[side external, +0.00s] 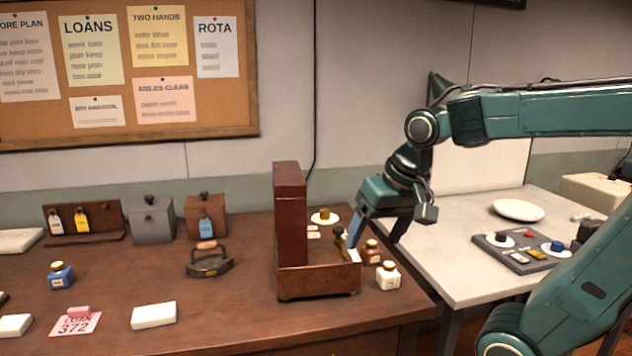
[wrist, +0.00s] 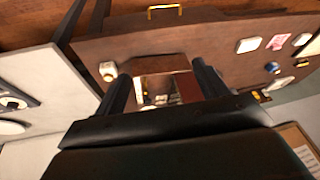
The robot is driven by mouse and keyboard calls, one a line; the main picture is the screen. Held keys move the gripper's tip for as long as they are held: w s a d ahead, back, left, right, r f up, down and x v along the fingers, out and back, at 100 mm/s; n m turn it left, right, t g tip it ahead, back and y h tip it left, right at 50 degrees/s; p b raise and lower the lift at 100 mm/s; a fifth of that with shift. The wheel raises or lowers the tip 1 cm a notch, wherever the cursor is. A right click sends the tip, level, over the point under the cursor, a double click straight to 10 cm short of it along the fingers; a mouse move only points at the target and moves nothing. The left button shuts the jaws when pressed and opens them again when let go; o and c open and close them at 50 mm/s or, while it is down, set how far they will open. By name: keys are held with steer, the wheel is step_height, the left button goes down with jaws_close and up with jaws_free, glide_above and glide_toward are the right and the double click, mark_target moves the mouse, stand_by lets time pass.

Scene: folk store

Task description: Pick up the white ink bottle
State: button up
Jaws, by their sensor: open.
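The white ink bottle (side external: 388,276) stands upright on the brown desk near its right edge, just right of the low wooden box (side external: 318,283). It has a tan cap and a pale label. In the wrist view a white, tan-capped bottle (wrist: 108,71) shows beside the left finger, outside the gap between the fingers. A brownish bottle (side external: 372,251) stands just behind the white one. My gripper (side external: 376,238) is open and empty, pointing down above and behind the bottles. In the wrist view the fingers (wrist: 162,78) straddle the view of the box's open top.
A tall dark red block (side external: 290,213) rises at the box's left side. The pale side table (side external: 450,266) bears a grey control panel (side external: 520,252) and a white plate (side external: 518,210). A blue ink bottle (side external: 61,275) and a flat iron (side external: 209,261) stand farther left.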

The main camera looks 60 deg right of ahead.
steer(key=w+d+f+m+g, duration=0.2)
steer(key=w+d+m, duration=0.2)
steer(key=d+m, duration=0.3)
steer(key=m+g, duration=0.2)
steer(key=m, duration=1.1)
glide_above(389, 263)
step_height(389, 263, down, 9)
steer(key=shift+f+y, duration=0.15)
steer(key=shift+y, duration=0.25)
steer(key=shift+f, duration=0.1)
steer(key=shift+f, duration=4.2)
steer(key=shift+s+f, duration=0.1)
steer(key=shift+f, duration=2.5)
